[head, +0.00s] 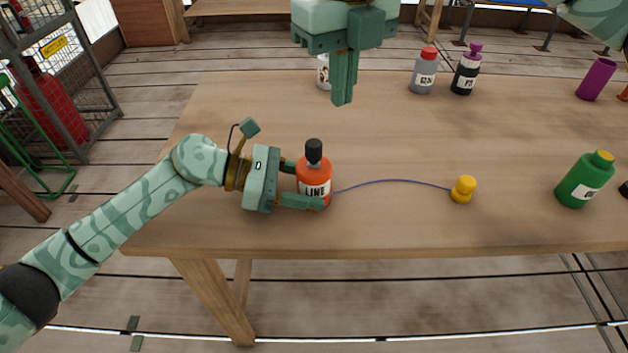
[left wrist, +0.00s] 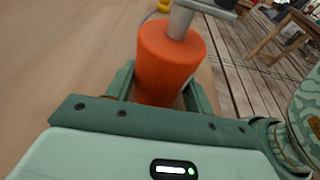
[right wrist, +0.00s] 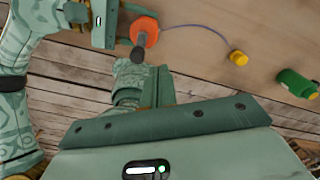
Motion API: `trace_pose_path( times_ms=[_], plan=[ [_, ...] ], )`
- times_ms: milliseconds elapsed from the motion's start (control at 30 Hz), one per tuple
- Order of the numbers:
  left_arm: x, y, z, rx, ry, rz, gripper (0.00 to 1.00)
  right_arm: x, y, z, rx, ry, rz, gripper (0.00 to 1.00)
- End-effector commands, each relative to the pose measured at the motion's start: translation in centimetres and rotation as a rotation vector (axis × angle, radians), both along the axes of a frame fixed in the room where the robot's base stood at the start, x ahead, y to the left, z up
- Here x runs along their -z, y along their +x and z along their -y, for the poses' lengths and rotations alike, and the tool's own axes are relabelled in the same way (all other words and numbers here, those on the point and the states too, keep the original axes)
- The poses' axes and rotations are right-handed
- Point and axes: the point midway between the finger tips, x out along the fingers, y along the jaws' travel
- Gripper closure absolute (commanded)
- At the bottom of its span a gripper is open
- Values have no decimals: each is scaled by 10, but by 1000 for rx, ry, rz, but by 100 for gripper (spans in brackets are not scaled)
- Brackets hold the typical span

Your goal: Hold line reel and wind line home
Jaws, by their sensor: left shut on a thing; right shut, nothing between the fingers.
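The line reel (head: 314,186) is an orange-red upright cylinder labelled LINE with a black knob (head: 314,151) on top. It stands on the table. My left gripper (head: 306,186) is shut on its body from the left, and the reel fills the jaws in the left wrist view (left wrist: 170,60). A thin blue line (head: 395,181) runs slackly from the reel to a small yellow end piece (head: 463,189) on the table to the right. My right gripper (head: 343,98) is shut and empty, in the air above the table, apart from the reel.
A green bottle (head: 584,180) with a yellow cap stands at the right. A grey bottle (head: 424,73), a black bottle (head: 466,73), a white container (head: 323,72) and a purple cup (head: 596,79) stand along the back. The table (head: 230,115) is clear around the line.

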Motion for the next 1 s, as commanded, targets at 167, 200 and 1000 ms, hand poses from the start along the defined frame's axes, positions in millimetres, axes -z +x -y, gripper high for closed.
trace_pose_path(
  times_ms=[167,200,1000],
  plan=[
    [0,0,0,0,0,0,61,25,0,1,1,4,-7,100],
    [0,0,0,0,0,0,61,30,0,0,1,5,-6,100],
    [0,0,0,0,0,0,61,56,0,0,1,6,-6,100]
  ],
)
